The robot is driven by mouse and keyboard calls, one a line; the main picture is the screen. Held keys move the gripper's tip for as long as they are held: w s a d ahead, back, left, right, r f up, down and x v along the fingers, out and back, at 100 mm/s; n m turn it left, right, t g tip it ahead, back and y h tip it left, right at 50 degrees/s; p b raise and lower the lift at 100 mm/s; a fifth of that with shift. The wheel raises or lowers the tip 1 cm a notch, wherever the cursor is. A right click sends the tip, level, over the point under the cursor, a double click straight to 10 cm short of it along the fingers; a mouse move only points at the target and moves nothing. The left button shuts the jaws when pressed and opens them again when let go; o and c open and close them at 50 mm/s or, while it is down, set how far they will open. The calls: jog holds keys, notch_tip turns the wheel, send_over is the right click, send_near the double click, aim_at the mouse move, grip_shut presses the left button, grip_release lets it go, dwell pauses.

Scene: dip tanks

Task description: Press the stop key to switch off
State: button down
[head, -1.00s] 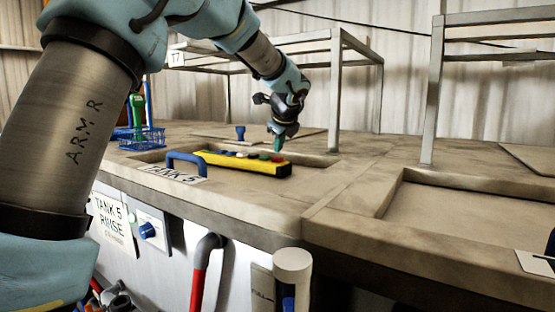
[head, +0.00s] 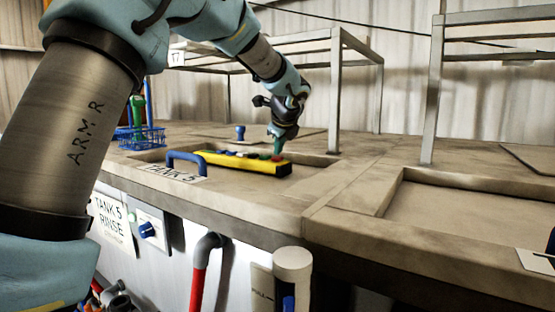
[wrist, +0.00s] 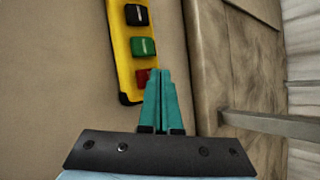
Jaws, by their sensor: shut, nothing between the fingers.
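A yellow key box (head: 240,166) lies on the bench, with a row of coloured keys on its top. In the wrist view, the yellow box (wrist: 119,48) shows a black key (wrist: 137,15), a green key (wrist: 143,47) and a red key (wrist: 141,77) nearest its end. My gripper (head: 277,156) is shut and empty, pointing down at the red-key end of the box. In the wrist view, its teal fingertips (wrist: 160,74) overlap the red key and hide part of it. I cannot tell whether they touch it.
A blue handle (head: 186,157) stands beside the box at the tank's front edge. A blue wire basket (head: 140,140) is at the left. A metal frame (head: 335,95) stands behind and right of my gripper.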

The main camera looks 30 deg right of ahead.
aim_at(279, 158)
jog(key=shift+f+b, duration=0.3)
jog(key=shift+f, duration=0.15)
dwell(0.6)
jog(key=shift+r, duration=0.1)
jog(key=shift+r+p, duration=0.8)
jog(key=shift+p, duration=0.15)
notch_tip(279, 158, up, 5)
jog(key=p, duration=0.5)
jog(key=shift+r, duration=0.1)
